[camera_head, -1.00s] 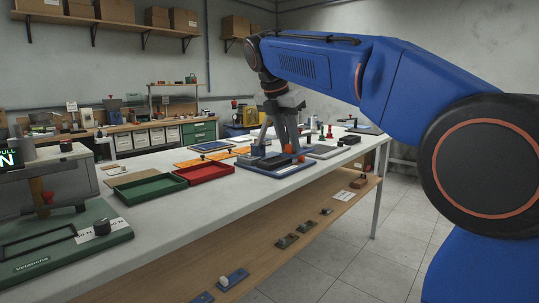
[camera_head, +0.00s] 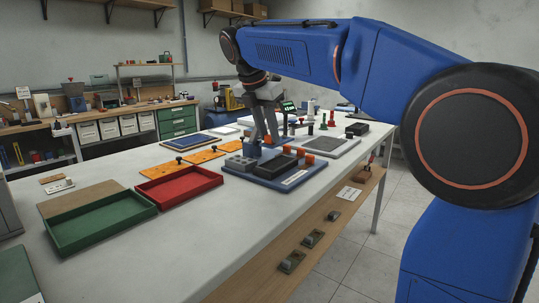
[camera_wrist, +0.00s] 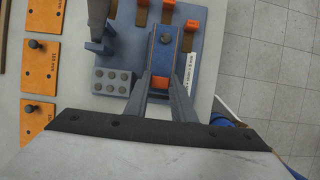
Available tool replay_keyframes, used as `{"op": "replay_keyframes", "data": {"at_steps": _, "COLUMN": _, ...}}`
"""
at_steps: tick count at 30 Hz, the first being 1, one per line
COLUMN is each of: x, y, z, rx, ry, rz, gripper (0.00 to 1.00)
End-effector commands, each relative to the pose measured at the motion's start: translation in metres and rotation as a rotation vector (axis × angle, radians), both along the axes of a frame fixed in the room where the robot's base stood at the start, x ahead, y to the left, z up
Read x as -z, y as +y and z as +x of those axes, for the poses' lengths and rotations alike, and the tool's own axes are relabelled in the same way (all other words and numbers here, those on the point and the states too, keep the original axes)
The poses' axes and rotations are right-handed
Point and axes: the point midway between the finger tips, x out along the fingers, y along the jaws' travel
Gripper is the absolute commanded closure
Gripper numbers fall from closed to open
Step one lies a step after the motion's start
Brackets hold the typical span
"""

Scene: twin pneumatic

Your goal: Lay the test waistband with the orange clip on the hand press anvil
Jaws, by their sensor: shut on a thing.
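The test waistband (camera_wrist: 165,58) is a blue strip with orange edge lines and a dark round button. Its orange clip (camera_wrist: 162,85) is between the fingertips of my gripper (camera_wrist: 163,90), which is shut on it. In the head view, my gripper (camera_head: 266,137) points down over the blue base plate (camera_head: 253,181), with the orange clip (camera_head: 267,141) at its tips. I cannot tell whether the waistband touches the plate. I cannot clearly make out the hand press anvil.
A grey studded block (camera_wrist: 113,81) and a dark post (camera_wrist: 97,14) stand left of the waistband. Several other orange pieces (camera_wrist: 193,25) are on the plate. Red (camera_head: 181,188) and green (camera_head: 102,222) trays and orange plates (camera_head: 167,167) lie left. The front tabletop is clear.

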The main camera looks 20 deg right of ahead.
Motion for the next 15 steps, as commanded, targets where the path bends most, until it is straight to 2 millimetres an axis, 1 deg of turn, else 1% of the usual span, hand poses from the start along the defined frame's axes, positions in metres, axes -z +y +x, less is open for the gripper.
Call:
{"op": "replay_keyframes", "data": {"at_steps": 1, "x": 0.008, "y": 0.000, "z": -0.001, "rx": 0.000, "ry": 0.002, "rz": -0.001, "gripper": 0.99}}
{"op": "replay_keyframes", "data": {"at_steps": 3, "x": 0.015, "y": 0.000, "z": -0.001, "rx": -0.001, "ry": 0.000, "rz": 0.000, "gripper": 0.99}}
{"op": "replay_keyframes", "data": {"at_steps": 10, "x": 0.029, "y": 0.000, "z": 0.000, "rx": 0.000, "ry": 0.000, "rz": 0.000, "gripper": 0.99}}
{"op": "replay_keyframes", "data": {"at_steps": 15, "x": 0.052, "y": 0.000, "z": 0.000, "rx": 0.000, "ry": 0.002, "rz": -0.001, "gripper": 0.99}}
